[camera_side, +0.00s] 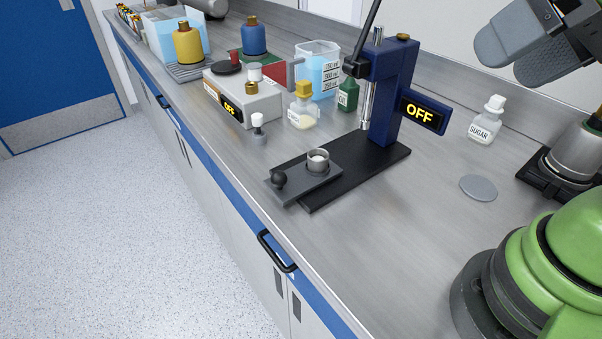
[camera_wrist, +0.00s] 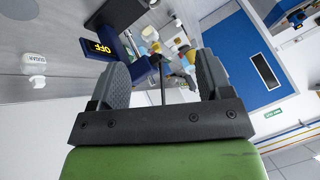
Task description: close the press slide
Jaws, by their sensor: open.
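The press (camera_side: 385,95) is a dark blue column on a black base, with a lever at its top and a display reading OFF. A metal cup (camera_side: 318,161) holding something white sits on the slide, in front of the ram. My gripper (camera_side: 525,38) is open and empty at the upper right, high above the counter and apart from the press. Its two grey fingers (camera_wrist: 160,78) also show in the wrist view, spread apart.
A sugar bottle (camera_side: 485,122) and a grey disc (camera_side: 478,188) are right of the press. A beaker (camera_side: 317,70), a flask (camera_side: 302,108), a green bottle (camera_side: 348,94) and a hotplate (camera_side: 242,96) reading OFF stand behind and left. The counter before the disc is clear.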

